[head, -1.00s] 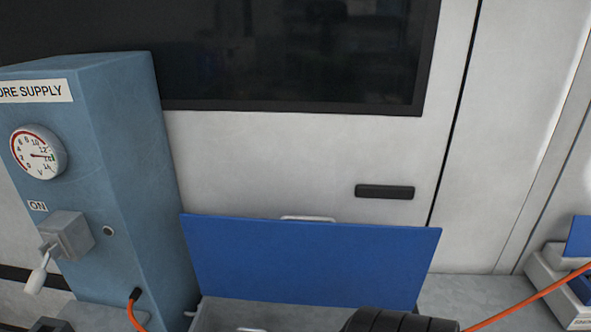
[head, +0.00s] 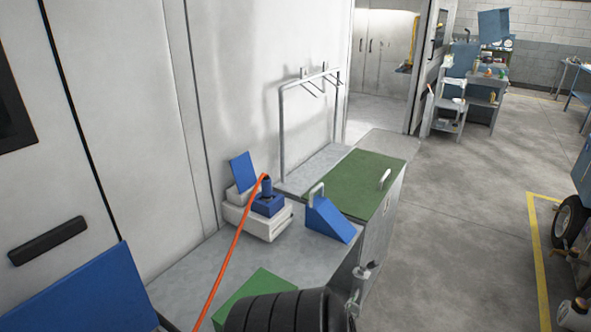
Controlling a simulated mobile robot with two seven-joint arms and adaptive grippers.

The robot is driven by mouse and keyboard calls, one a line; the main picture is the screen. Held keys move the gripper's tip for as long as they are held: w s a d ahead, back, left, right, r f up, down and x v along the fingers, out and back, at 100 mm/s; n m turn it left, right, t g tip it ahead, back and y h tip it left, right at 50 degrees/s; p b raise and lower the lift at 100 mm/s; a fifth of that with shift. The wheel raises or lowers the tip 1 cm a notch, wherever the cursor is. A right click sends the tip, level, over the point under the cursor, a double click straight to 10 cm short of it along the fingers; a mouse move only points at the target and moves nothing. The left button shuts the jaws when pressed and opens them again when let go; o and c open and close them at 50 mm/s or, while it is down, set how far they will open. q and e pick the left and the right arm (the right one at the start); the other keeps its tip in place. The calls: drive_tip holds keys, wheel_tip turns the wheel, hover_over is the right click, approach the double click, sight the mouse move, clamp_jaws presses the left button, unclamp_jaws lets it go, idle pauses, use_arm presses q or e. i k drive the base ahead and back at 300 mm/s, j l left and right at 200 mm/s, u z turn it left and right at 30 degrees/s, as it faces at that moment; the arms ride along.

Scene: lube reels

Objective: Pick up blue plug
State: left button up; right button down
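The blue plug (head: 266,187) stands upright at the end of an orange cable (head: 234,249). It sits in or on a blue block (head: 268,204) on a white-grey box (head: 258,222) on the grey bench, near the wall. The cable arches over from the plug and runs down toward the lower left. I cannot make out fingertips of either gripper in the head view, and nothing touches the plug.
A blue wedge-shaped piece with a pale handle (head: 328,218) stands right of the box. A green-topped cabinet (head: 355,180) and metal rack (head: 283,135) are behind. A dark ribbed shape (head: 285,312) and grey fitting (head: 362,282) fill the front. Open floor lies right.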

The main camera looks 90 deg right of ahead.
sight(267, 195)
drive_tip(key=z, duration=2.55)
drive_tip(key=u, duration=0.45)
drive_tip(key=i+l+u, duration=0.1)
drive_tip(key=l+u, duration=1.15)
drive_tip(key=k+l+u, duration=0.1)
drive_tip(key=l+u, duration=0.3)
drive_tip(key=l, duration=0.1)
